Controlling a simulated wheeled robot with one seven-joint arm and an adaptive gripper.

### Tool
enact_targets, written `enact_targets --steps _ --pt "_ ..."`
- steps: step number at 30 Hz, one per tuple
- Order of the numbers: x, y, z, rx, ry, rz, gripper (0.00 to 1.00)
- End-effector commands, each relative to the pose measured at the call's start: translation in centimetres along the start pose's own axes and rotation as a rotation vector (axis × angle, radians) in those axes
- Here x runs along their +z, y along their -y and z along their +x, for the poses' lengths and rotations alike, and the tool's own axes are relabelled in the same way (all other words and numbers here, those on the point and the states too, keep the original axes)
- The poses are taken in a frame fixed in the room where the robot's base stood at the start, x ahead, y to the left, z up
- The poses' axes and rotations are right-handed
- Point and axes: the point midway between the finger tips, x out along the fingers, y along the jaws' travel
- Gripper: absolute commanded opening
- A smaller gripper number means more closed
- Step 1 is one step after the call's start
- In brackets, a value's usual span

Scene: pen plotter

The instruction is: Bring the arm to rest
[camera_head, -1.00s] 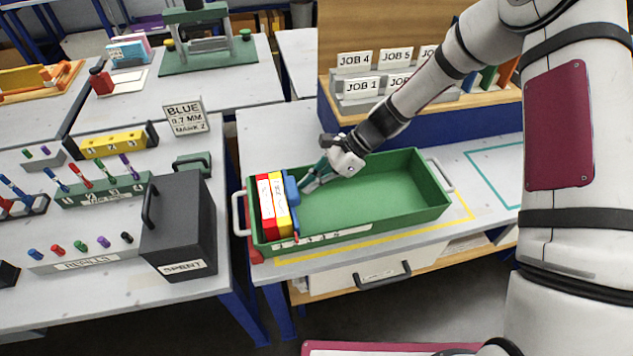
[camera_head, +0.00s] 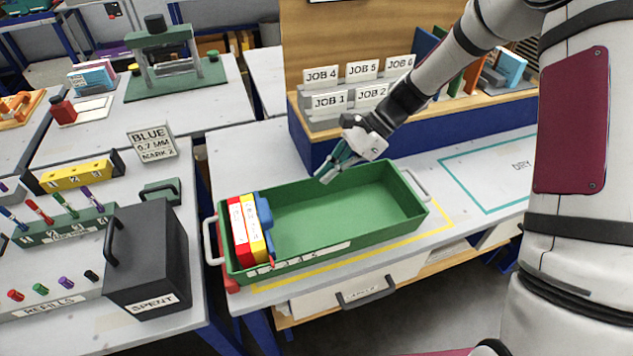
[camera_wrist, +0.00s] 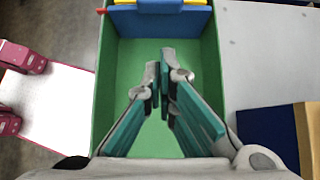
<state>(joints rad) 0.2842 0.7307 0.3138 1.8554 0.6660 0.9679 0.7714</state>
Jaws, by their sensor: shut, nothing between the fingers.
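My gripper (camera_head: 333,170) is above the back edge of the green tray (camera_head: 350,236), near its middle. Its teal fingers are together with nothing between them. In the wrist view the gripper (camera_wrist: 166,62) points down over the bare green floor of the tray (camera_wrist: 105,85). My arm reaches in from the upper right of the head view. Red, yellow and blue blocks (camera_head: 242,232) stand at the tray's left end, apart from the fingers. They show at the top edge of the wrist view, where the blue one (camera_wrist: 160,20) is nearest.
Job cards (camera_head: 329,101) stand on a rack behind the tray. A black SPENT box (camera_head: 150,255) and a pen rack (camera_head: 65,228) stand to the left. A drawer handle (camera_head: 366,292) sticks out below the tray. A teal outline marks clear table at right.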

Motion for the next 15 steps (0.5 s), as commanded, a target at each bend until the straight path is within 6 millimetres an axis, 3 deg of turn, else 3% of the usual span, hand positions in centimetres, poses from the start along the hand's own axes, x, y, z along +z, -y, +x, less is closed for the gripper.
enact_targets --steps 8,11,15 --pt "0.2 -0.2 -0.8 0.002 -0.009 -0.013 0.0" --pt "1.0 -0.8 -1.8 0.004 -0.048 -0.065 0.0" --pt "2.9 -2.7 -4.6 0.016 -0.155 -0.21 0.0"
